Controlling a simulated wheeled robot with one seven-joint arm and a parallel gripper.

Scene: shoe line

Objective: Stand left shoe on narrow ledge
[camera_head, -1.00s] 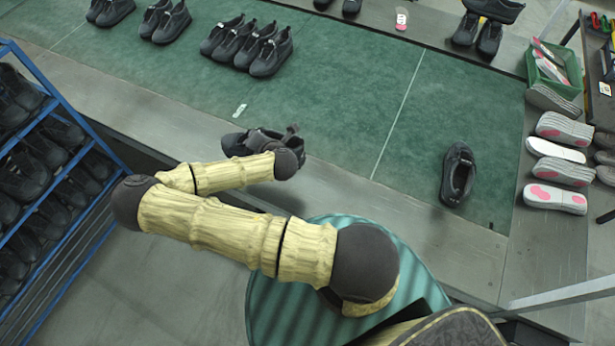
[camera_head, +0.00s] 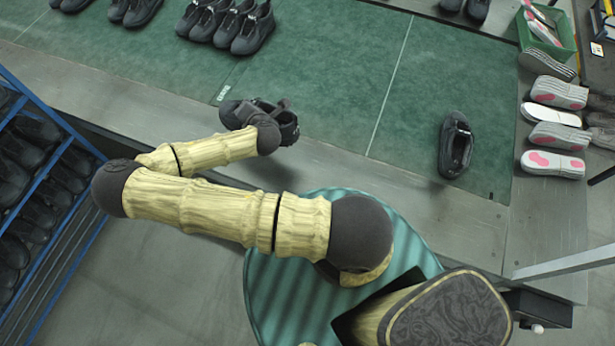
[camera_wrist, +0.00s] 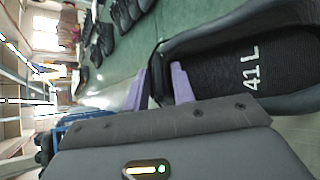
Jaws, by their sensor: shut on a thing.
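My gripper (camera_wrist: 160,86) is shut on the side wall of a black shoe (camera_wrist: 245,70), with its purple fingers on either side of the rim. White "41 L" lettering shows on the insole, so this is the left shoe. In the head view the held shoe (camera_head: 289,127) is partly hidden behind my wrist, above the front edge of the mat; whether it touches anything is unclear. Another single black shoe (camera_head: 456,147) lies on the green mat (camera_head: 330,75) to the right. A bare grey strip (camera_head: 345,185) runs along the table front; I cannot tell if this is the narrow ledge.
Paired black shoes (camera_head: 226,25) stand at the back of the mat. A blue rack (camera_head: 75,125) full of shoes is at left. Insoles and soles (camera_head: 553,163) lie at right below a green crate (camera_head: 545,38). The mat's middle is clear.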

